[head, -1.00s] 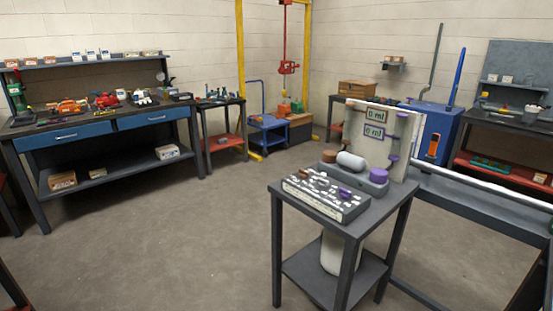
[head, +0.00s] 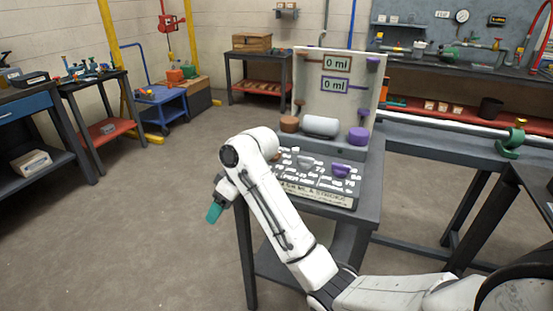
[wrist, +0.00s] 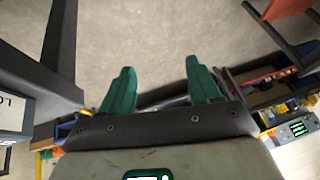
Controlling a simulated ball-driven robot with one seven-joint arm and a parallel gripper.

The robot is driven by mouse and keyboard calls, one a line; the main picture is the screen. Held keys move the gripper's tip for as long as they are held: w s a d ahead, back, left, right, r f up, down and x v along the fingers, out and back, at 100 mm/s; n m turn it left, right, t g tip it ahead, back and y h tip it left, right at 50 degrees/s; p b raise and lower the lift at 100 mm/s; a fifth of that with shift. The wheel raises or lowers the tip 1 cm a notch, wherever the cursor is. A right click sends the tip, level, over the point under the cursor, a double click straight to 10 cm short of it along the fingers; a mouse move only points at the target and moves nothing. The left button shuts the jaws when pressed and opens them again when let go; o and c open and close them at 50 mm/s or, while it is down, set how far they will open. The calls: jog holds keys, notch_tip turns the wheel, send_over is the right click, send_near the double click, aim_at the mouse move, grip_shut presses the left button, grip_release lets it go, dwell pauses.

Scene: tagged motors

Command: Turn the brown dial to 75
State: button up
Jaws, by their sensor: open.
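The dial panel (head: 318,192) lies on the small dark table in the head view, with white scale labels. A purple dial (head: 341,170) sits on its right part and a pale grey dial (head: 306,162) left of it. My gripper (head: 214,212) hangs left of the table, apart from the panel, and points down.
Behind the panel stand a brown cap (head: 289,124), a grey cylinder (head: 320,126) and a purple cap (head: 358,135). An upright board (head: 343,110) carries a brown-framed display (head: 337,63) and a purple-framed one (head: 335,85), both reading 0 ml. Open floor lies left of the table.

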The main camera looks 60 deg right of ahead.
jog(key=s+d+r+h+b, duration=0.1)
jog(key=s+d+r, duration=0.1)
jog(key=d+r, duration=0.45)
jog(key=s+d+r+h+b, duration=0.1)
jog(key=s+d+r+b, duration=0.2)
jog(key=d, duration=0.6)
jog(key=s+d+r, duration=0.2)
jog(key=d+r, duration=0.4)
jog(key=d, duration=0.2)
jog(key=shift+g, duration=0.3)
jog(key=x, duration=0.7)
jog(key=d+b+x, duration=0.1)
jog(key=x, duration=0.2)
jog(key=shift+s+f, duration=0.2)
jog(key=shift+f, duration=0.3)
jog(key=shift+c, duration=0.3)
jog(key=c, duration=0.9)
jog(key=shift+c, duration=0.2)
